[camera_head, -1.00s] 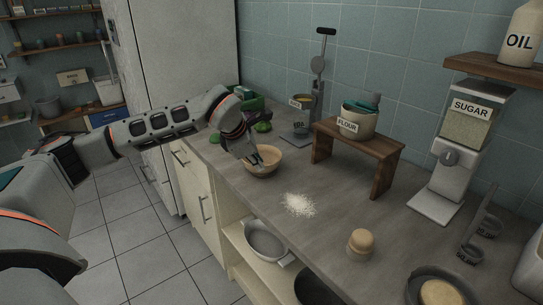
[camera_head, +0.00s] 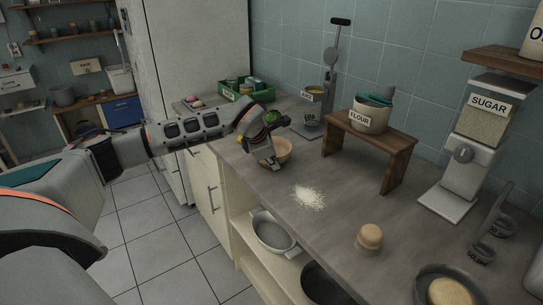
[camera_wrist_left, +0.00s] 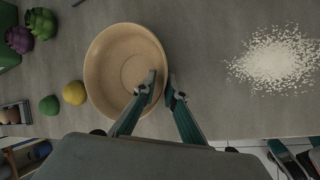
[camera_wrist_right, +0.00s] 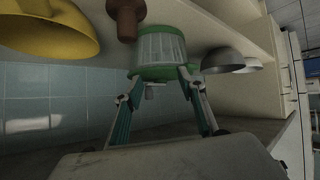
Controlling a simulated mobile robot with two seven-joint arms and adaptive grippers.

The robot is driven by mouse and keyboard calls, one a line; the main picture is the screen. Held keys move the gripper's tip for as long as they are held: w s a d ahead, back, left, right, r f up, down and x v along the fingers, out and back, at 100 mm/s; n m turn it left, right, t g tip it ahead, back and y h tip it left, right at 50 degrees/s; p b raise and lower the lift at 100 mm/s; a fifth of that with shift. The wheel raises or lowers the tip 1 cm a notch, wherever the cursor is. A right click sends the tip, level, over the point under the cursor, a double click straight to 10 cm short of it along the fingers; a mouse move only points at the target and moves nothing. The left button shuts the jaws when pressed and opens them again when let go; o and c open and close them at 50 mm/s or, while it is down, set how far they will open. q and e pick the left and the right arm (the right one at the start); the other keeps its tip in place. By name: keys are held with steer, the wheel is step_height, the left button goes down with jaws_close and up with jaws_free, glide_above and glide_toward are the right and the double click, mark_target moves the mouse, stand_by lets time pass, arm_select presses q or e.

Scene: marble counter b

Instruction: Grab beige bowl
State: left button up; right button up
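The beige bowl (camera_head: 281,151) sits on the grey counter, partly hidden by my left gripper (camera_head: 272,162) in the head view. In the left wrist view the round bowl (camera_wrist_left: 112,62) is empty. My left fingers (camera_wrist_left: 161,84) straddle its right rim, one inside and one outside, with their tips close together on the wall. My right gripper is outside the head view. In the right wrist view its fingers (camera_wrist_right: 158,84) are apart, with a green-and-clear container beyond them (camera_wrist_right: 160,52); nothing shows held.
A white powder pile (camera_head: 307,197) lies right of the bowl. Green and yellow round items (camera_wrist_left: 74,93) lie close on its other side. A wooden stand (camera_head: 372,140) with a flour pot (camera_head: 370,115) is behind. The counter's front edge is near.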

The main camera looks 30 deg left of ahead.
arm_select(q)
jaws_close()
steer(key=shift+r, duration=0.1)
